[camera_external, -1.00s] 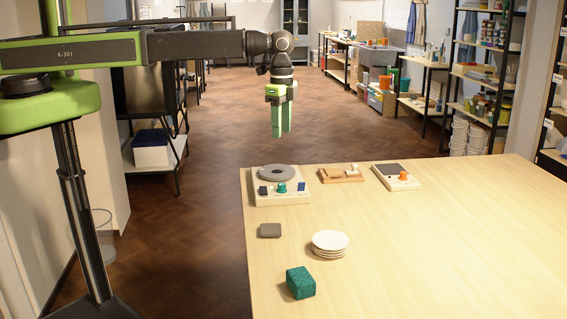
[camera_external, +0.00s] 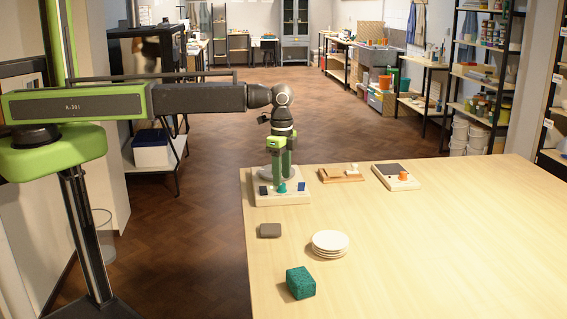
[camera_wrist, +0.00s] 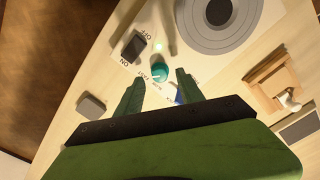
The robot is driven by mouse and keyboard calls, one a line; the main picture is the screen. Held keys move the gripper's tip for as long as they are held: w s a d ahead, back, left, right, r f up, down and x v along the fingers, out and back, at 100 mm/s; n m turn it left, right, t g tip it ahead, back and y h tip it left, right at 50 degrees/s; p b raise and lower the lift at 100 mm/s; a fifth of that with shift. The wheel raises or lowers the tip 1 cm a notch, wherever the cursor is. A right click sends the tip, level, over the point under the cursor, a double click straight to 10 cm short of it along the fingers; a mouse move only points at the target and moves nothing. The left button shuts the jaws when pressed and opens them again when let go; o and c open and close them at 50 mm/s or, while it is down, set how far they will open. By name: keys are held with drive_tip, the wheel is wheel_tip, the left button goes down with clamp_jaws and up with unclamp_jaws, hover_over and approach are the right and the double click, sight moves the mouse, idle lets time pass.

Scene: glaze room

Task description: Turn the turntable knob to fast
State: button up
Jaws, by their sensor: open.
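The turntable unit (camera_external: 298,199) is a pale box at the table's far left corner, with a round grey disc (camera_wrist: 218,20) on top. The teal knob (camera_wrist: 161,72) is on its front part, between a dark switch (camera_wrist: 134,46) marked OFF and ON and a blue part (camera_wrist: 180,98). The small lettering around the knob is hard to read. My gripper (camera_external: 281,178) points down over the unit, close to the knob. In the wrist view its green fingers are open, one on each side of the knob, with gaps showing. Contact with the knob cannot be told.
A grey block (camera_external: 270,230), stacked pale plates (camera_external: 330,241) and a green block (camera_external: 300,283) lie nearer on the table. The table's right side is clear.

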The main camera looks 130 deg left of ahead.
sight(282, 187)
wheel_tip(282, 187, down, 3)
drive_tip(key=shift+r+b, duration=0.2)
drive_tip(key=shift+b, duration=0.4)
drive_tip(key=shift+r, duration=0.1)
clamp_jaws()
